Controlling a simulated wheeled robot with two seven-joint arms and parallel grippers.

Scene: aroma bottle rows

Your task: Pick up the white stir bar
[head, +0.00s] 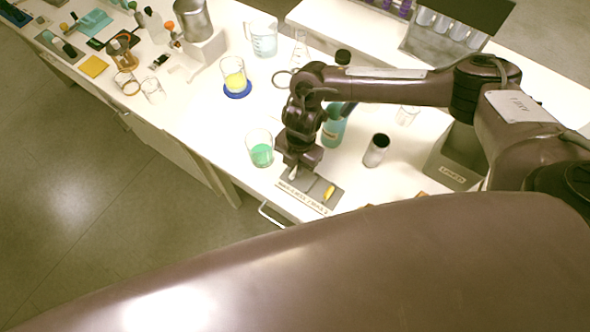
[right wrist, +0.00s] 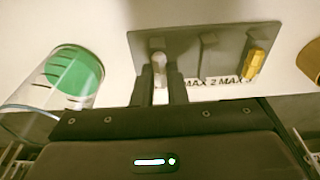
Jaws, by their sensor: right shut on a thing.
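The white stir bar (right wrist: 159,64) is between the two fingertips of my right gripper (right wrist: 160,85) in the right wrist view, at the left slot of a grey holder (right wrist: 225,62). The gripper is shut on it; the fingers hide part of the bar. In the head view my right gripper (head: 294,174) points down at the left end of the holder (head: 317,186), near the table's front edge. I cannot tell whether the bar is clear of the holder. A yellow bar (right wrist: 256,64) rests at the holder's right end. My left gripper is not in view.
A beaker with green liquid (head: 260,150) stands close to the left of the gripper. A teal bottle (head: 334,130) stands behind, and a dark-mouthed metal cylinder (head: 376,151) to the right.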

